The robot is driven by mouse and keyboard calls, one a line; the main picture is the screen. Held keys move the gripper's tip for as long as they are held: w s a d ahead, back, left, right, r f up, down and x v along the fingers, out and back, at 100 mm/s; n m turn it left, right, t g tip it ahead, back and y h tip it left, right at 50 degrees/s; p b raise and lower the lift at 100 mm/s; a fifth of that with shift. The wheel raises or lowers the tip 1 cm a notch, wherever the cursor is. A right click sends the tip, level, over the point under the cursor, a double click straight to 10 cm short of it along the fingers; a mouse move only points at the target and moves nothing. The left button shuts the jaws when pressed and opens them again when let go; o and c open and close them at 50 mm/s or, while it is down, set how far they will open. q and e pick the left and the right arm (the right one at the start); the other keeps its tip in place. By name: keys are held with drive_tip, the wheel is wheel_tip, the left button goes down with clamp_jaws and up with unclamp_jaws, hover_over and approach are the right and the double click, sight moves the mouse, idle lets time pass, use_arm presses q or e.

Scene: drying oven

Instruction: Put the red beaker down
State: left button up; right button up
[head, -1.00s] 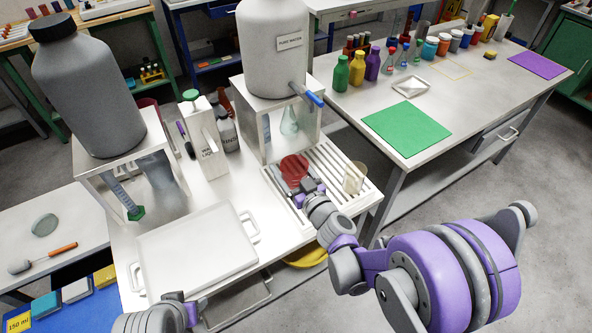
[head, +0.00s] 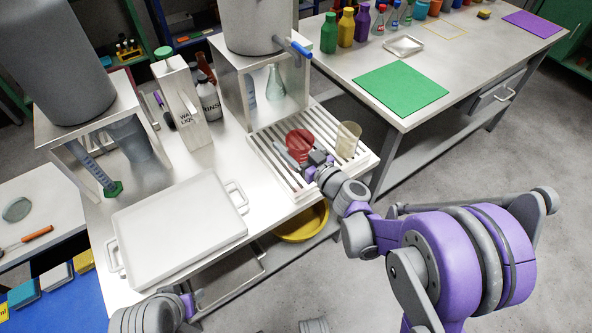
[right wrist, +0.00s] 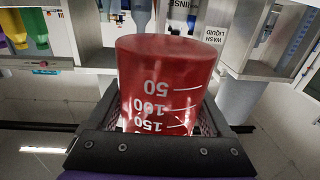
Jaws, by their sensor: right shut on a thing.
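The red beaker (head: 299,146) is at the white slatted rack (head: 268,163) on the bench, below the grey water tank. In the right wrist view the red beaker (right wrist: 165,85) fills the middle, its white scale marks upside down. My right gripper (head: 311,160) is shut on it from the front right. I cannot tell whether its base touches the slats. My left gripper (head: 190,305) is only partly in view at the bottom edge, and its fingers cannot be made out.
A clear beaker (head: 348,140) with pale contents stands on the rack's right part. A flask (head: 275,82) stands under the tank (head: 258,25) behind. A white tray (head: 180,228) lies left.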

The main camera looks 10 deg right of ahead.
wheel_tip(320, 180, down, 7)
drive_tip(key=shift+f+b, duration=0.2)
drive_tip(key=shift+b, duration=0.65)
drive_tip(key=shift+f, duration=0.15)
drive_tip(key=o, duration=1.3)
drive_tip(key=shift+c, duration=0.2)
